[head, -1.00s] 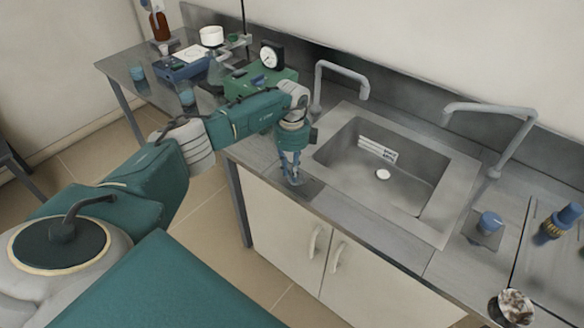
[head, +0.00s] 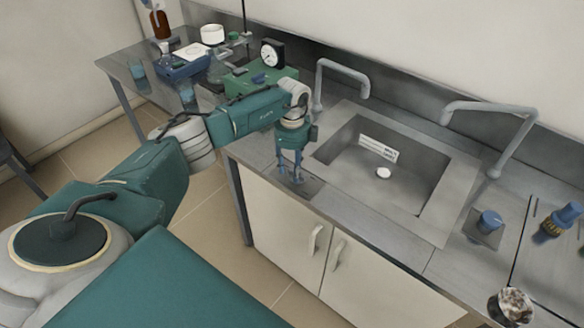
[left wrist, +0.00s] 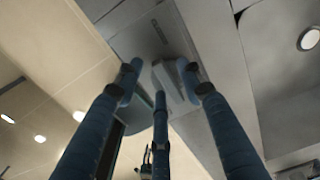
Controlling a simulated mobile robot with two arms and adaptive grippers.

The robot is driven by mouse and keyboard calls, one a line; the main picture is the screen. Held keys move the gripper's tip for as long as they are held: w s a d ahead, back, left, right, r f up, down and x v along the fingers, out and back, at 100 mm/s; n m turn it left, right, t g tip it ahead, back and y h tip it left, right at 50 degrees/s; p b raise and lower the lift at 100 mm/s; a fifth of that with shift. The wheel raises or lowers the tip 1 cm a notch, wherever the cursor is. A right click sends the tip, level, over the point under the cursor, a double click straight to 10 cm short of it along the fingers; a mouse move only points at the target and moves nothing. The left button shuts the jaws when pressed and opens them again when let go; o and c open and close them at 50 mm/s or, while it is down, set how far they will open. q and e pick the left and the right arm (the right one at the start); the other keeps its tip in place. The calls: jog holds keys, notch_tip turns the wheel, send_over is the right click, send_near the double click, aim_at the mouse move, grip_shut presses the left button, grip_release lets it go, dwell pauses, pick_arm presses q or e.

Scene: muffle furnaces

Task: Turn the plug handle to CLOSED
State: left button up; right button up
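The plug handle looks like a small light grey bar (left wrist: 172,82) on a flat grey plate; the plate (head: 310,188) also shows in the head view, on the counter left of the sink. My left gripper (head: 289,178) points down over this plate, its blue fingers apart. In the left wrist view its fingertips (left wrist: 160,82) are spread around the bar, and no clear contact shows. The fingers hide the bar in the head view. A small dark mark on the plate is too small to read. The sink (head: 440,200) holds a white round plug (head: 383,173). My right gripper is out of view.
Two grey taps (head: 342,68) stand behind the sink. A blue knob (head: 489,221) sits on a plate to its right, with a blue and brass fitting (head: 560,219) beyond. A green device with a dial (head: 272,54) stands behind my left wrist.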

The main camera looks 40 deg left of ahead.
aim_at(292, 171)
pick_arm(q)
notch_tip(292, 171, up, 12)
dwell(0.4)
dwell(0.6)
